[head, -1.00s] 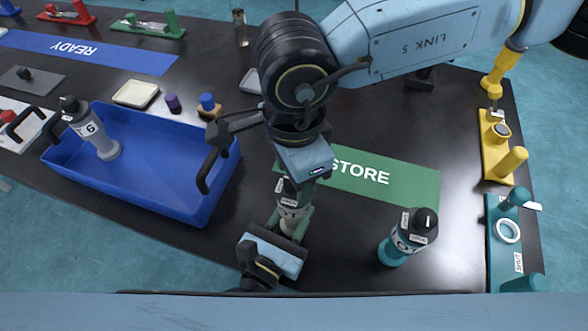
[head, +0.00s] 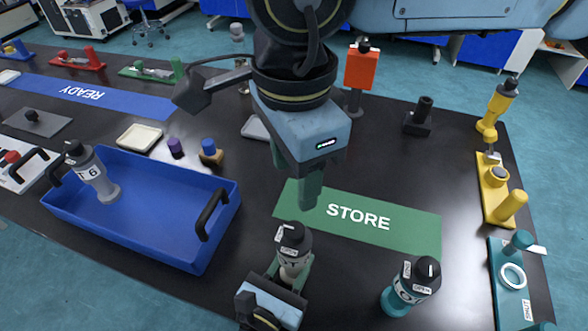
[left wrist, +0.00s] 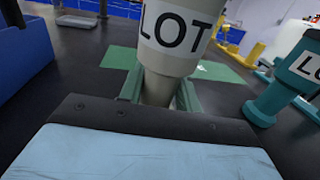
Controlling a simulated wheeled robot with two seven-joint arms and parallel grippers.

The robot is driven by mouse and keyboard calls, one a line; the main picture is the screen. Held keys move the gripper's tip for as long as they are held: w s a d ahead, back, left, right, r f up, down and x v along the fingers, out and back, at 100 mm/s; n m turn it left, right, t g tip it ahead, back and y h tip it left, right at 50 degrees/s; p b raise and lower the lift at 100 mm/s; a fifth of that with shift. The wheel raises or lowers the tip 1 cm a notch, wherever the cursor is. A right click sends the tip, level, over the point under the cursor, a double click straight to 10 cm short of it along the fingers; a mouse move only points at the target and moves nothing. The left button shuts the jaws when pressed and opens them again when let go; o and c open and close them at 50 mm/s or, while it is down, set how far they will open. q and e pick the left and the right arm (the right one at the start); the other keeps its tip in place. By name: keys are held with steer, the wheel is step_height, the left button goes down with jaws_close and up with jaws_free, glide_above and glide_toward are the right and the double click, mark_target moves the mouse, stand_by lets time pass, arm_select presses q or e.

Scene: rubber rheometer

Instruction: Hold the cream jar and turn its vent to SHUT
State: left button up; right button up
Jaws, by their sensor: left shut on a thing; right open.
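The cream jar (head: 294,262), with a black cap and small white tags, stands upright near the table's front edge. The tag lettering is too small to read surely, so I cannot tell the vent's setting. My left gripper (head: 290,274) is shut around its lower body. In the left wrist view the cream jar (left wrist: 175,45) shows a LOT label, with green finger pads on both sides of its narrower lower part. My right gripper (head: 311,188) is open and empty, pointing down above and behind the cap, apart from it.
A teal jar (head: 396,301) stands to the right, beside a teal fixture (head: 500,292). Behind is the green STORE mat (head: 405,232), its visible part empty. A blue tray (head: 150,225) holding a grey jar (head: 95,176) is at left. A yellow fixture (head: 490,205) stands at the right edge.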

arm_select(q)
steer(key=o, duration=1.1)
steer(key=shift+o, duration=0.2)
